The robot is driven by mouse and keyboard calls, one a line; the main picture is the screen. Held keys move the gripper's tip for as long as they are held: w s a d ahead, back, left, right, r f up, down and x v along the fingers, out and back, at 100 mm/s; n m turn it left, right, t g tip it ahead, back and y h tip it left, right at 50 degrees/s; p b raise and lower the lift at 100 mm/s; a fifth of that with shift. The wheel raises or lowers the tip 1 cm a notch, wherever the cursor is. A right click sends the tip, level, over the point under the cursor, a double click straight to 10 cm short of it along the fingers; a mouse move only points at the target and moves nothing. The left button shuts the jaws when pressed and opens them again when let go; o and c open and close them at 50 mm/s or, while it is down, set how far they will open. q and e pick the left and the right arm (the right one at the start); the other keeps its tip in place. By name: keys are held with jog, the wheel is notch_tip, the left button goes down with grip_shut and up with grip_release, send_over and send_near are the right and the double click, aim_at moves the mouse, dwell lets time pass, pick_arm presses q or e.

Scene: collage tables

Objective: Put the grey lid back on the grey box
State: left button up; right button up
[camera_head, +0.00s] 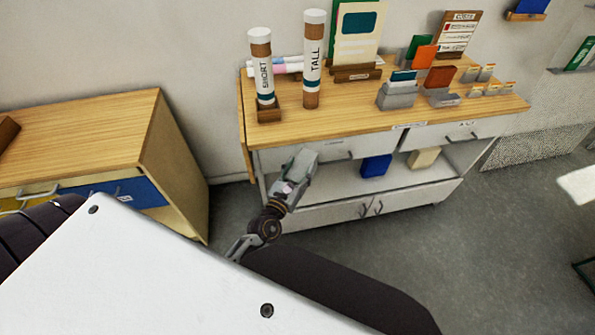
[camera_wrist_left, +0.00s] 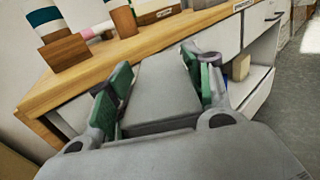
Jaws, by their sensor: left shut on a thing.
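My left gripper (camera_head: 296,180) is shut on a plain grey, flat-topped piece (camera_wrist_left: 160,92), which I take to be the grey lid. The green finger pads press on its two sides in the left wrist view. In the head view the lid (camera_head: 304,162) is in front of the wooden-topped cabinet's left drawer, below the top's front edge. I cannot surely tell which thing is the grey box. A small grey holder (camera_head: 397,98) with cards stands on the top, right of the lid. My right gripper is not in view.
The wooden top (camera_head: 350,115) carries a SHORT tube (camera_head: 262,70), a TALL tube (camera_head: 313,60) and several card holders. The shelf below holds a blue box (camera_head: 376,166) and a beige box (camera_head: 425,158). Another wooden cabinet (camera_head: 90,130) stands at left.

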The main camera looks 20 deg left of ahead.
pick_arm(q)
jog(key=shift+w+d+r, duration=0.25)
jog(key=shift+w+d, duration=0.15)
jog(key=shift+w, duration=0.1)
jog(key=shift+w+d+r+m+h, duration=0.3)
jog(key=shift+w+r+h, duration=0.1)
jog(key=shift+w, duration=0.05)
jog(key=w+d+r+m+g+h+p, duration=0.1)
jog(key=w+d+r+m+g+h, duration=0.1)
jog(key=d+r, duration=0.4)
jog(key=w+d+r+m+g+h+p, duration=0.2)
jog(key=w+d+r+m+g+h, duration=0.1)
jog(key=r, duration=1.1)
jog(key=w+d+r+m+g+h+p, duration=0.1)
jog(key=w+d+r+m+g+h, duration=0.1)
jog(key=w+d+r+m+h, duration=0.3)
jog(key=w+d+r+h, duration=0.1)
jog(key=d+r+h, duration=0.2)
jog(key=d+r, duration=0.1)
jog(key=shift+w+d+r, duration=0.25)
jog(key=shift+w+r, duration=0.05)
jog(key=shift+r, duration=0.1)
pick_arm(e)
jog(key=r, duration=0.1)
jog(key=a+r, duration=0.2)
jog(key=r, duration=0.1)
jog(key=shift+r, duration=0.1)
